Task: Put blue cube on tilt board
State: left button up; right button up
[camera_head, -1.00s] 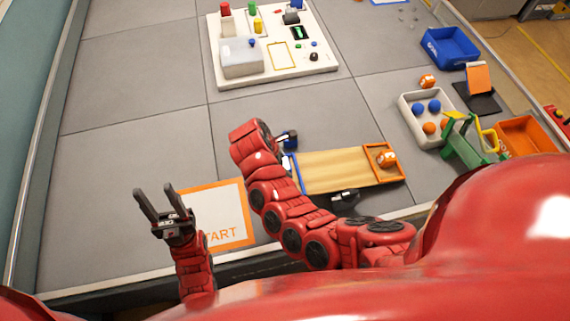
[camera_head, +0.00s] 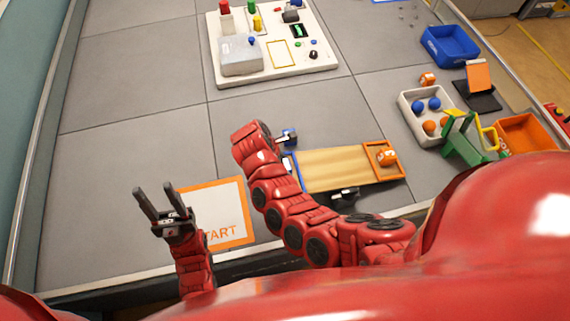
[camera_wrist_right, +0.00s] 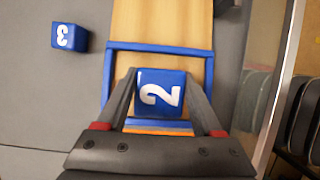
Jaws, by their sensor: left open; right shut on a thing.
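The tilt board (camera_head: 335,169) is a wooden plank with a blue frame at its left end and an orange frame at its right end. In the right wrist view, my right gripper (camera_wrist_right: 160,78) is shut on a blue cube (camera_wrist_right: 160,93) marked 2. This cube is over the board's blue frame (camera_wrist_right: 160,47); I cannot tell whether it touches the board. My right arm hides it in the head view. Another blue cube (camera_wrist_right: 69,36), marked 3, lies beside the board. My left gripper (camera_head: 160,192) is open and empty.
A START mat (camera_head: 228,205) lies near my left gripper. A white tray (camera_head: 408,113) with blue and orange balls, a blue bin (camera_head: 450,47) and an orange bin (camera_head: 524,137) stand at the right. A white activity board (camera_head: 270,67) lies at the back. Grey floor between is clear.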

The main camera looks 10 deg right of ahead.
jog(key=o, duration=1.4)
jog(key=p+v, duration=0.1)
jog(key=v, duration=1.6)
jog(key=shift+r+p, duration=0.25)
jog(key=shift+p, duration=0.1)
jog(key=shift+f, duration=0.1)
